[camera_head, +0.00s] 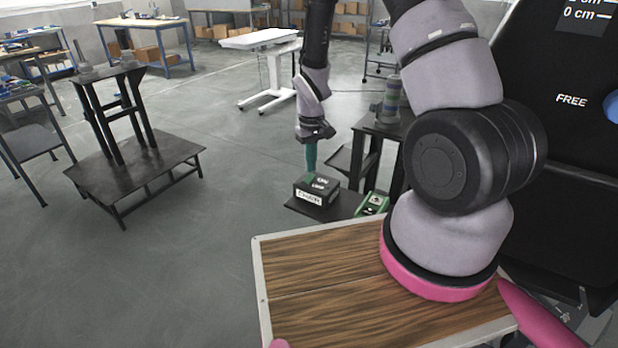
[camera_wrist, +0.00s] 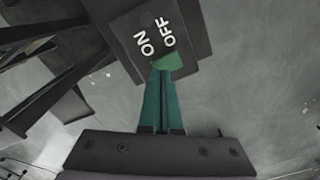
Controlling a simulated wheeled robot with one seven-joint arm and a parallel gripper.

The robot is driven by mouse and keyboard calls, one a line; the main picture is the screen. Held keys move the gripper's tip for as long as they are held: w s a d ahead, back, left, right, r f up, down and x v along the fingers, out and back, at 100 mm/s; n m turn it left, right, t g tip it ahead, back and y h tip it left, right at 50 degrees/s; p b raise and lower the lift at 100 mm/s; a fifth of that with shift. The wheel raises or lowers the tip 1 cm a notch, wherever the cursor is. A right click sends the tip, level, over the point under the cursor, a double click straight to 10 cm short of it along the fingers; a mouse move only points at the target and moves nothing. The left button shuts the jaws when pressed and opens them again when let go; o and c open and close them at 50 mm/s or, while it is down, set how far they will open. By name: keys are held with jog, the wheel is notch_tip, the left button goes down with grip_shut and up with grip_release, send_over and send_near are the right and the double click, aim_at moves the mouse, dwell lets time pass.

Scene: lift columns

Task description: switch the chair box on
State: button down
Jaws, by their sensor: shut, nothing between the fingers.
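The chair box (camera_head: 328,197) is a small dark box with a white "CHAIR" label on its front. It sits on a low dark stand, beyond the wooden board. In the wrist view the chair box (camera_wrist: 130,32) shows white ON and OFF lettering. My gripper (camera_head: 311,165) points down just above the back of the box, with teal fingers. In the wrist view my gripper (camera_wrist: 165,70) is shut and empty. Its tips overlap the box's edge beside OFF; I cannot tell whether they touch. Any rocker or switch position is not clear.
A green-and-black box (camera_head: 373,205) stands just right of the chair box. A black frame stand (camera_head: 135,170) is at left, and a white table (camera_head: 262,39) is further back. The wooden board (camera_head: 320,290) lies in front.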

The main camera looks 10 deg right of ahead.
aim_at(311, 175)
jog(key=shift+f, duration=0.85)
dwell(0.3)
jog(key=shift+r, duration=3.55)
